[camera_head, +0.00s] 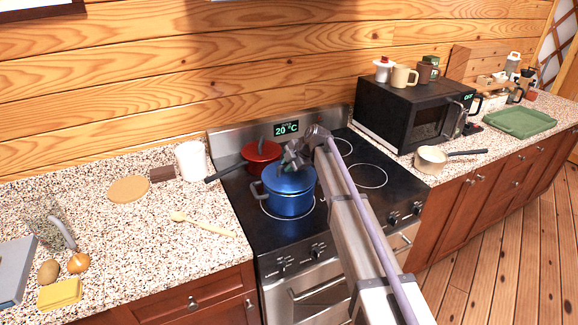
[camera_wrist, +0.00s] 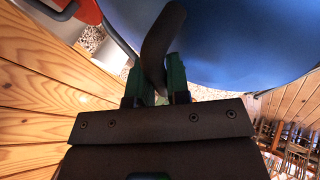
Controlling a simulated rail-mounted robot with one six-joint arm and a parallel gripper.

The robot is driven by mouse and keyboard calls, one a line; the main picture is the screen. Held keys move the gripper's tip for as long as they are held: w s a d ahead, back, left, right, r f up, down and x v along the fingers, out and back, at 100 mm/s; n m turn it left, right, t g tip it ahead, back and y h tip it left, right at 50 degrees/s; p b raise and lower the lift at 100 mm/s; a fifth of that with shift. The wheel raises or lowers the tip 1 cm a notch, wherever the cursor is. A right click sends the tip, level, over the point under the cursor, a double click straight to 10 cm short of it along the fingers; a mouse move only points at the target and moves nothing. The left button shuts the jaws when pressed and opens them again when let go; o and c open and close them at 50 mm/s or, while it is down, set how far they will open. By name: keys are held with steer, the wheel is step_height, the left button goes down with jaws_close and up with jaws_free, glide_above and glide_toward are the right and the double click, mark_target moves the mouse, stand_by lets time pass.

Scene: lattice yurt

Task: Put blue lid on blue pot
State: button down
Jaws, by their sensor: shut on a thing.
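The blue pot (camera_head: 290,203) stands on the front left burner of the stove. The blue lid (camera_head: 289,179) is at the pot's top, and in the wrist view its blue surface (camera_wrist: 230,35) fills the upper right. My gripper (camera_head: 294,155) is above the lid. In the wrist view my gripper (camera_wrist: 158,88) is shut on the lid's dark curved handle. The arm comes in from the lower right. I cannot tell whether the lid rests fully on the pot's rim.
A red pot (camera_head: 262,151) with a dark handle stands behind the blue pot. A black microwave (camera_head: 412,112) is to the right, with cups on top. A small cream saucepan (camera_head: 430,158) is on the right counter. A wooden spoon (camera_head: 205,223) lies on the left counter.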

steer(key=c, duration=1.1)
jaws_free()
steer(key=shift+f, duration=0.1)
steer(key=shift+r, duration=0.25)
steer(key=p+v, duration=1)
steer(key=v, duration=0.2)
steer(key=shift+r+p, duration=0.3)
steer(key=shift+p, duration=0.1)
steer(key=s+d+f+m+g+h, duration=0.1)
steer(key=s+d+m, duration=0.5)
steer(key=s, duration=0.6)
steer(key=s+d+f+m+g+h, duration=0.1)
steer(key=s+d+m+h, duration=0.2)
steer(key=s+d+m, duration=0.3)
steer(key=s+d+f+m+g+h, duration=0.1)
steer(key=s+d+m, duration=0.5)
steer(key=s+m, duration=0.7)
steer(key=s+h, duration=0.1)
steer(key=s, duration=0.5)
steer(key=shift+d+f, duration=0.15)
steer(key=shift+d, duration=0.1)
